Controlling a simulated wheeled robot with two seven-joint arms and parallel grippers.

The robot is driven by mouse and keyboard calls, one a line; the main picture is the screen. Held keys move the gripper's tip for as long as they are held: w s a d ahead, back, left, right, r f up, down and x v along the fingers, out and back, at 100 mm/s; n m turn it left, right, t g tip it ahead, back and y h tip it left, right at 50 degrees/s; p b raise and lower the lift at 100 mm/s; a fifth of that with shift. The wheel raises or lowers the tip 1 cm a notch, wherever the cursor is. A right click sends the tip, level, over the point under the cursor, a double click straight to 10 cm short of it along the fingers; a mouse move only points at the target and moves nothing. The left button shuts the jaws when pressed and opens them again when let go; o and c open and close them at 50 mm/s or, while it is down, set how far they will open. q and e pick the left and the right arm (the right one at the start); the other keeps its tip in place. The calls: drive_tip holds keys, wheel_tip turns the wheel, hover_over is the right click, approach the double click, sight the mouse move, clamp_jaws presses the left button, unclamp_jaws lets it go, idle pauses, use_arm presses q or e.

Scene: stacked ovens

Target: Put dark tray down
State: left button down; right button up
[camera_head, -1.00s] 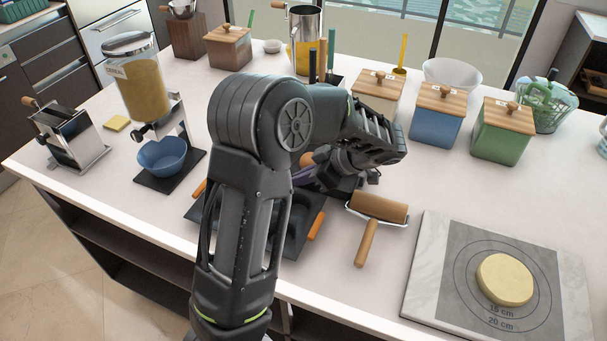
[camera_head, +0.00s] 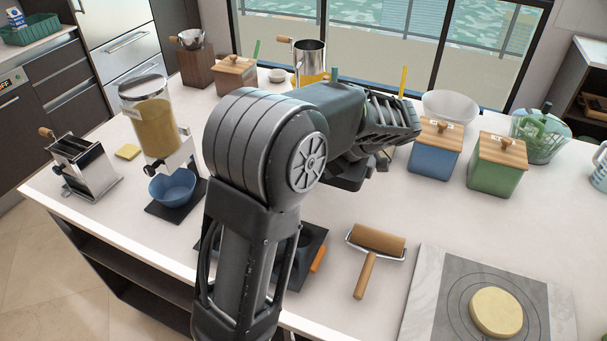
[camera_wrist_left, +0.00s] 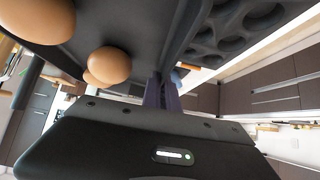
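In the left wrist view a dark tray (camera_wrist_left: 105,28) holds brown eggs (camera_wrist_left: 109,65). The purple fingers of my left gripper (camera_wrist_left: 162,92) are close together at the tray's rim and look shut on it. In the head view my left arm covers the gripper and most of the tray, and I cannot make the eggs out there. A dark muffin tin (camera_head: 312,240) with an orange handle (camera_head: 318,259) lies on the counter, partly behind my arm. Its cups also show in the left wrist view (camera_wrist_left: 238,28). My right gripper is not in view.
A rolling pin (camera_head: 377,239) lies right of the muffin tin. A marble board (camera_head: 425,290) with dough (camera_head: 496,311) is at front right. Blue (camera_head: 434,160) and green (camera_head: 495,175) boxes stand behind. A dispenser with a blue bowl (camera_head: 172,187) is left. Counter between boxes and rolling pin looks clear.

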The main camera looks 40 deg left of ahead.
use_arm(q)
drive_tip(key=shift+r+p, duration=0.45)
drive_tip(key=shift+r, duration=1)
